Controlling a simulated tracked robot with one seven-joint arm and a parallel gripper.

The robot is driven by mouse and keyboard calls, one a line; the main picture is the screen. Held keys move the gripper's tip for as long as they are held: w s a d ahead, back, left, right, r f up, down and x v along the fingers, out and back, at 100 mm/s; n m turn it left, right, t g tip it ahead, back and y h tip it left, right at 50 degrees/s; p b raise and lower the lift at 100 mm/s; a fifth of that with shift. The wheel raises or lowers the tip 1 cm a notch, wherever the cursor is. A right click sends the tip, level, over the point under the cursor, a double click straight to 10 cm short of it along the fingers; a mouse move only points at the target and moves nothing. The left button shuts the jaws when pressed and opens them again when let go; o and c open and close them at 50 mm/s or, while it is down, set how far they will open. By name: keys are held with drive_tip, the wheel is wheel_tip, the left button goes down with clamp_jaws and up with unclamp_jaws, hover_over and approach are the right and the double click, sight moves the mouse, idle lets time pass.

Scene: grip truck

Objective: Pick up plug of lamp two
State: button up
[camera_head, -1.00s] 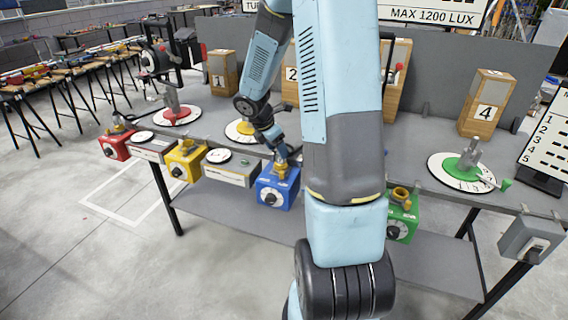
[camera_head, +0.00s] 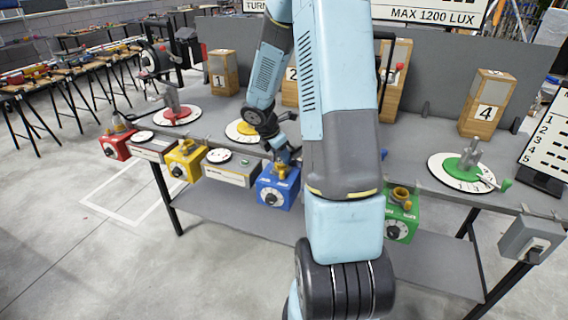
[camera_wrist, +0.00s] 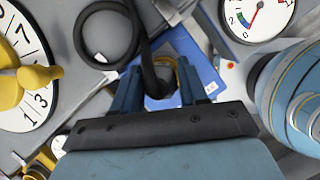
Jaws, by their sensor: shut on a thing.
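My gripper (camera_wrist: 158,85) is shut on the black plug (camera_wrist: 152,82), with one blue finger on each side; the plug's end is partly hidden. A thick black cable (camera_wrist: 103,8) loops from it toward the upper left in the wrist view. The gripper (camera_head: 287,157) is just above the blue box (camera_head: 276,190), which has a yellow socket (camera_head: 283,169) on top and hangs at the table's front edge. The yellow socket shows partly behind the plug in the wrist view. The wooden lamp block marked 2 (camera_head: 291,75) stands behind my arm, mostly hidden.
The red box (camera_head: 115,146), yellow box (camera_head: 185,161) and green box (camera_head: 402,220) line the front edge of the grey table (camera_head: 420,140). A yellow dial (camera_head: 240,131) lies left of my gripper. A green dial (camera_head: 462,172) and block 4 (camera_head: 487,103) stand right.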

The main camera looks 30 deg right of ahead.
drive_tip(key=c, duration=0.3)
drive_tip(key=shift+c, duration=0.2)
drive_tip(key=shift+r, duration=0.15)
